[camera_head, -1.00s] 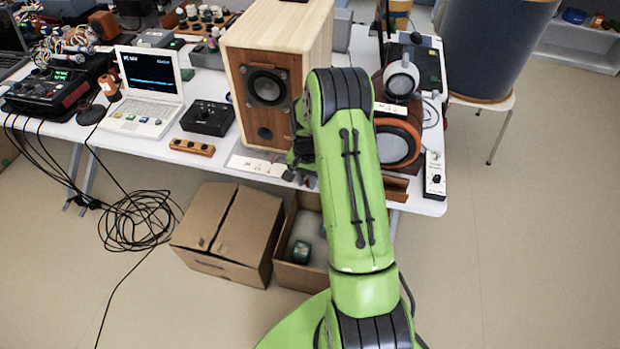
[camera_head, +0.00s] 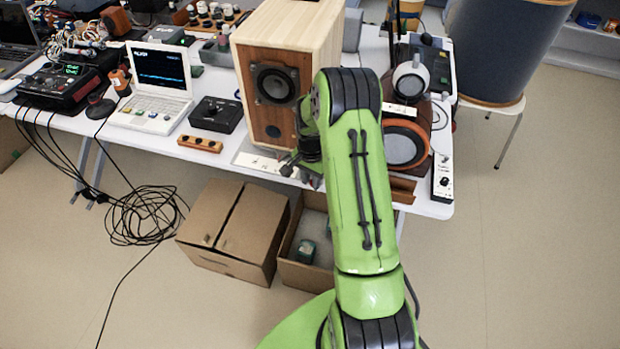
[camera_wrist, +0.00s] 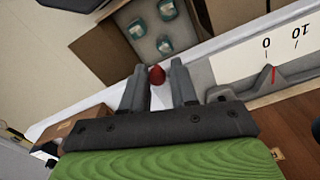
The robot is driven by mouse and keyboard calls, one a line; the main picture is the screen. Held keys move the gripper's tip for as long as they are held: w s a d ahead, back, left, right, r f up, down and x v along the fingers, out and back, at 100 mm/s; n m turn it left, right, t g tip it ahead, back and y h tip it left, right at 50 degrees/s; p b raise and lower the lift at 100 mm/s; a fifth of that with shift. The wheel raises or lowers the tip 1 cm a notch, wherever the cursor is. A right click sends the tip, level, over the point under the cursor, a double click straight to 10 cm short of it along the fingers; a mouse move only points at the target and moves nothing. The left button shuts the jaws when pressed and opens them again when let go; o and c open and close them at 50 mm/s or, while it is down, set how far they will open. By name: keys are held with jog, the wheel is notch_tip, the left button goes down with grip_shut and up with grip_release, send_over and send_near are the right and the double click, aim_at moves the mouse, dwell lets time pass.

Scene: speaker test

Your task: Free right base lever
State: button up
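In the wrist view, the two grey fingers of my gripper (camera_wrist: 158,70) stand apart. A small red knob (camera_wrist: 157,76) shows in the gap between them, nearer the left finger, and I cannot tell whether either finger touches it. Just right of the fingers is a grey fitting (camera_wrist: 222,95), beside a white scale plate (camera_wrist: 285,50) marked 0 and 10 with a red pointer near 0. Which part is the lever is unclear. In the head view, my gripper (camera_head: 305,175) is at the table's front edge, below the wooden speaker (camera_head: 272,85), partly hidden by my green arm.
An open cardboard box (camera_head: 293,268) with small green-topped items stands on the floor under the table edge, beside a closed box (camera_head: 232,232). A laptop (camera_head: 155,85), a black control box (camera_head: 215,113) and a round orange-rimmed driver (camera_head: 403,148) crowd the white table. Cables (camera_head: 142,215) coil on the floor.

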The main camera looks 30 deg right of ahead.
jog(key=shift+o, duration=1.3)
jog(key=shift+s+d, duration=0.1)
jog(key=shift+d, duration=0.05)
notch_tip(320, 180, up, 16)
jog(key=p, duration=0.3)
notch_tip(320, 180, up, 10)
jog(key=n+t+p, duration=0.1)
jog(key=n, duration=0.3)
send_over(311, 181)
jog(key=s+a, duration=0.4)
jog(key=a, duration=0.1)
jog(key=s+a+r+n+t+h, duration=0.1)
jog(key=s+a+r+n+t, duration=0.15)
jog(key=s+a+r, duration=0.35)
jog(key=s+a+n+t, duration=0.1)
jog(key=s+a+n, duration=0.1)
jog(key=s, duration=0.5)
jog(key=s+a+r+n+t+y+p, duration=0.1)
jog(key=s+a+n, duration=0.1)
jog(key=s+n, duration=0.2)
jog(key=s, duration=0.3)
jog(key=shift+s+a+r+n+p, duration=0.15)
jog(key=shift+a+r+n+p, duration=0.15)
jog(key=shift+a+n, duration=0.05)
